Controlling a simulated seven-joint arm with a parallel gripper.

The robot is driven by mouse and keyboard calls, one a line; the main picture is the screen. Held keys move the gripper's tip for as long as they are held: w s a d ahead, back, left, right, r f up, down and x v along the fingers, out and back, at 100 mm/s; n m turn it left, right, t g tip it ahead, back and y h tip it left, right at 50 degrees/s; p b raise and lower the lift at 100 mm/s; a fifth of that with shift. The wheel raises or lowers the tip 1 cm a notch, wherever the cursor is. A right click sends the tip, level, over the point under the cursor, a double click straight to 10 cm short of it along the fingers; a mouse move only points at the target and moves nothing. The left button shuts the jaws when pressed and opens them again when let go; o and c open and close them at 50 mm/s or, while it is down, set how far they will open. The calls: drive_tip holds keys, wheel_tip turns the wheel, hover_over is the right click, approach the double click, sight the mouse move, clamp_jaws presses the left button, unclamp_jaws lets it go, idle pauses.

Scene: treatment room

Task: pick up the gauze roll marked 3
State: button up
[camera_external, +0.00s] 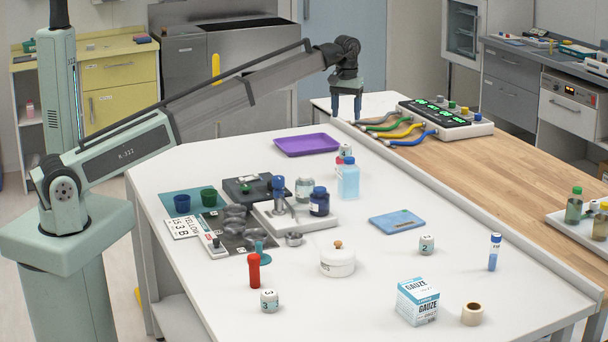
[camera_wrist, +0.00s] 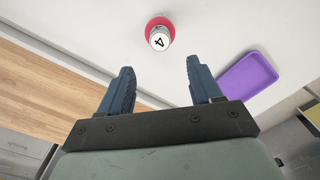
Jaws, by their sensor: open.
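The gauze roll marked 3 (camera_external: 269,300) stands upright at the front of the white table, by a red cylinder. A similar roll marked 2 (camera_external: 427,245) stands right of the middle. Another, marked 4 (camera_external: 345,151), is at the back; the wrist view shows this roll (camera_wrist: 159,38) on a round red piece. My gripper (camera_external: 346,110) is open and empty above the table's far end, well away from the roll marked 3. In the wrist view my gripper (camera_wrist: 158,75) has its fingers apart, with nothing between them. The roll marked 3 is outside the wrist view.
The red cylinder (camera_external: 254,271) and a white lidded pot (camera_external: 337,262) stand near the roll marked 3. A gauze box (camera_external: 417,302) is to the right. Bottles and cups crowd the left middle. A purple tray (camera_external: 306,145) lies at the back.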

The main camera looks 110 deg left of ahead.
drive_tip(key=shift+o, duration=0.6)
